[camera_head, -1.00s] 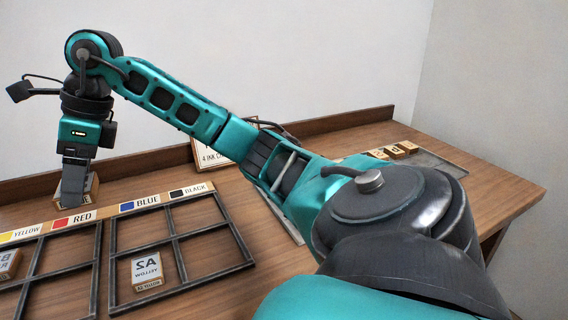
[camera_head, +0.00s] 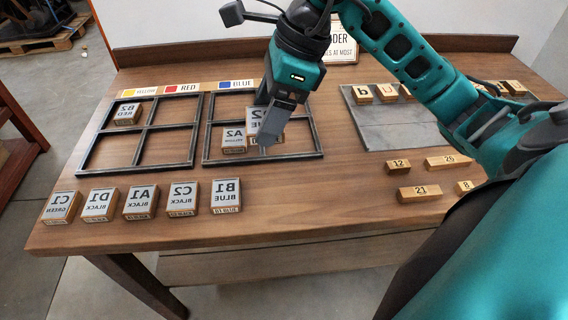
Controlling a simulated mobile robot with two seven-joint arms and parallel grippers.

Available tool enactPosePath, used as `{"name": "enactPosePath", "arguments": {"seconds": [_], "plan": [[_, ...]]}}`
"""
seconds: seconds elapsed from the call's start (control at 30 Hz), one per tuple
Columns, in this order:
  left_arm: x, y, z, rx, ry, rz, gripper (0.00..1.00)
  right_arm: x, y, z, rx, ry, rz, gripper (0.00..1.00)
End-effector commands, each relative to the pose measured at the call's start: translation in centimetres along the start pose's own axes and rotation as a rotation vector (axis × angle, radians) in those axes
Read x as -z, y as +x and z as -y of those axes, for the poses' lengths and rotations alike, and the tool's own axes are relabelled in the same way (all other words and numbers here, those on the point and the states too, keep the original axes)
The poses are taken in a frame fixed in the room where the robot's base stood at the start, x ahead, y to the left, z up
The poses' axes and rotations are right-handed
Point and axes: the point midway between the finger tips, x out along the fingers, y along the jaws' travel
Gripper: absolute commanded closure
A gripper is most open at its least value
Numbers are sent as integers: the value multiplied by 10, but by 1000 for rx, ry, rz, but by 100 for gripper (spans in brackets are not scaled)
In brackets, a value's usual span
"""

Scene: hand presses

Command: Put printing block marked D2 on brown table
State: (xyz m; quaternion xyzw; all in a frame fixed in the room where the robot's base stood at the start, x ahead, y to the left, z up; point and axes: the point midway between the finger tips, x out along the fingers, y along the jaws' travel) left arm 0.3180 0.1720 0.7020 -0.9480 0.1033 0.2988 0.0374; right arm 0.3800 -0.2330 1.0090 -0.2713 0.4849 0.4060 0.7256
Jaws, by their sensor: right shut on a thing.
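My right gripper (camera_head: 269,137) reaches down over the right-hand dark frame and is shut on a wooden printing block (camera_head: 256,117). The held block's face is partly hidden by the fingers; a mirrored 2 shows, but I cannot read its letter. It is over the frame, just behind and right of block A2 (camera_head: 234,140); I cannot tell whether they touch or whether it is raised. The brown table (camera_head: 330,205) spans the view. My left gripper is out of view.
Block B2 (camera_head: 128,114) sits in the left frame (camera_head: 134,163). Blocks C1 (camera_head: 62,207), D1 (camera_head: 100,205), A1 (camera_head: 141,202), C2 (camera_head: 183,198) and B1 (camera_head: 226,196) line the front. A grey plate (camera_head: 380,134) and number blocks lie right. Bare wood shows between.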

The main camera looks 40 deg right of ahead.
Motion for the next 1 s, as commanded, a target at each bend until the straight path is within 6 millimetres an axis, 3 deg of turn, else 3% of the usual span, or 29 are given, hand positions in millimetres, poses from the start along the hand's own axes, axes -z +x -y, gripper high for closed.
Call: {"name": "enactPosePath", "arguments": {"seconds": [0.03,0.4,1.0], "plan": [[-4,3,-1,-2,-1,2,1,7,17,-1,-8,3,-2,59],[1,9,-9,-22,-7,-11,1,42,101,-1,-6,3,0,59],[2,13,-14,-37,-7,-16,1,66,159,0,-1,1,0,59]]}}
